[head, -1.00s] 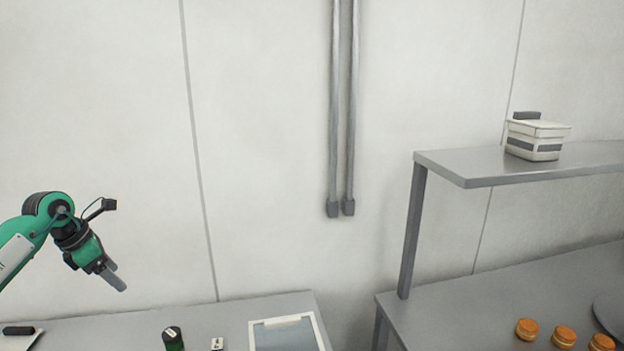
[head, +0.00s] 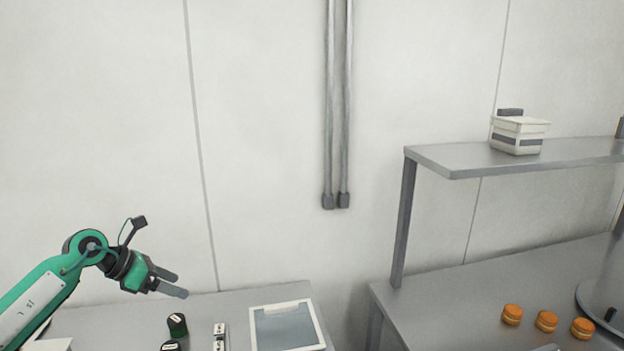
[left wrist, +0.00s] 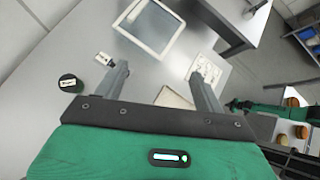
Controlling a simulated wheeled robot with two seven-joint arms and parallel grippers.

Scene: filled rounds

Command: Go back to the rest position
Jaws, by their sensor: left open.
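My left gripper (head: 176,284) is open and empty in the head view, raised above the left grey table (head: 110,316) with its fingers pointing right. In the left wrist view its two fingers (left wrist: 160,90) stand apart with nothing between them, over the table top. My right gripper is not seen in the head view. A green arm part (left wrist: 265,108) shows at the right of the left wrist view, but I cannot make out its jaws.
The table bears dark green jars (head: 177,324), a small white item (head: 219,335) and a white-framed tray (head: 316,318). On the right, several orange rounds (head: 547,321) sit on another table (head: 440,300) under a shelf (head: 470,166) with a white box (head: 518,137).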

